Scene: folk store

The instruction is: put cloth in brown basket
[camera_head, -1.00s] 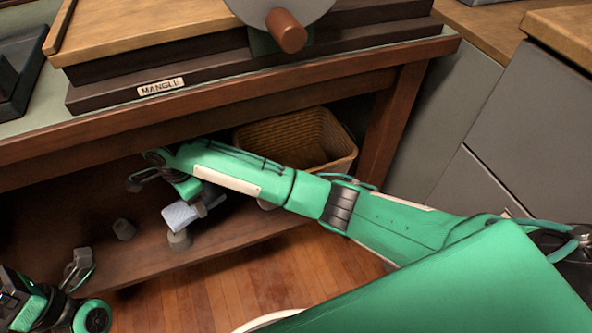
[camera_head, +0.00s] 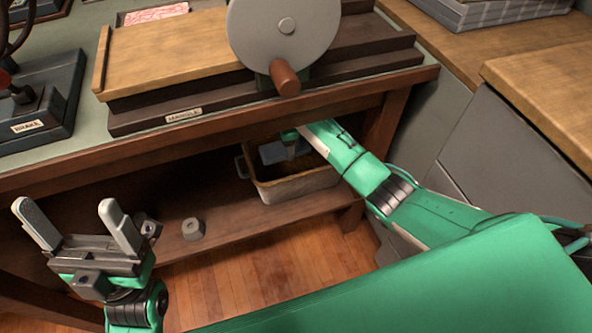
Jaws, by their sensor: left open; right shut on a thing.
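The brown basket (camera_head: 300,187) stands on the shelf under the table, toward its right end. My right arm reaches in under the tabletop, and my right gripper (camera_head: 287,150) is at the basket's opening. It is shut on the grey-blue cloth (camera_head: 271,153), which is within the basket's outline. The arm and shadow partly hide the gripper and cloth, and I cannot tell whether the cloth touches the basket floor. My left gripper (camera_head: 82,222) is open and empty in front of the shelf at the left, its fingers pointing up.
A small grey ring-shaped object (camera_head: 193,229) sits on the shelf left of the basket. The tabletop edge (camera_head: 200,140) overhangs the shelf. Above it stands the mangle (camera_head: 190,118) with its wheel and handle. Grey cabinets (camera_head: 470,150) stand to the right.

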